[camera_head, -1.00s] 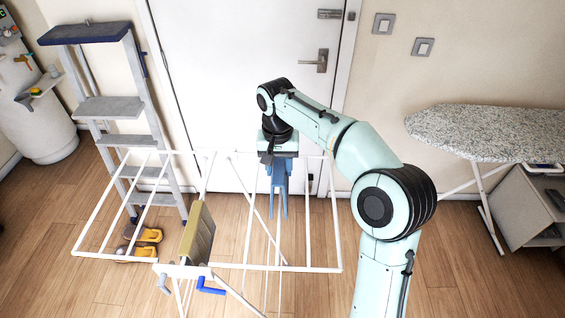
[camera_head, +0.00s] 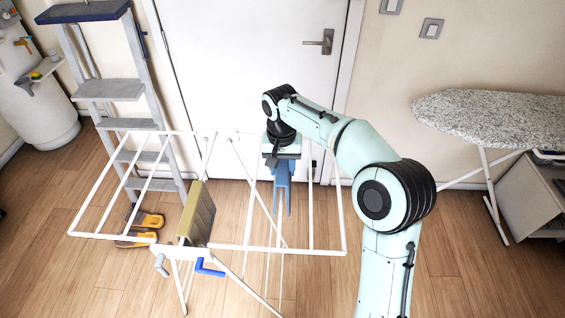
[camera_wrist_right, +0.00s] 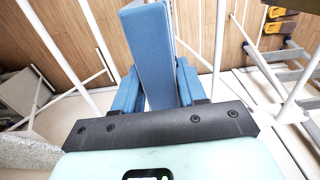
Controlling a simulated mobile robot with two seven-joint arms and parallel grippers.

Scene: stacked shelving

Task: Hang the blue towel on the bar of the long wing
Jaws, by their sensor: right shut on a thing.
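The blue towel (camera_head: 282,190) hangs folded, long side down, from my right gripper (camera_head: 281,160). In the right wrist view the towel (camera_wrist_right: 150,55) sits between the two blue fingers of the gripper (camera_wrist_right: 157,90), which is shut on it. The white drying rack (camera_head: 240,247) stands below and around it, with wings of thin bars to left and right. In the head view the towel is over the right wing, among its bars. I cannot tell whether it touches a bar. My left gripper is not in view.
An olive cloth-like item (camera_head: 199,212) hangs at the rack's middle. Blue clips or hooks (camera_head: 208,268) are at its front. A white door (camera_head: 255,70) is behind; an ironing board (camera_head: 500,115) is at right.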

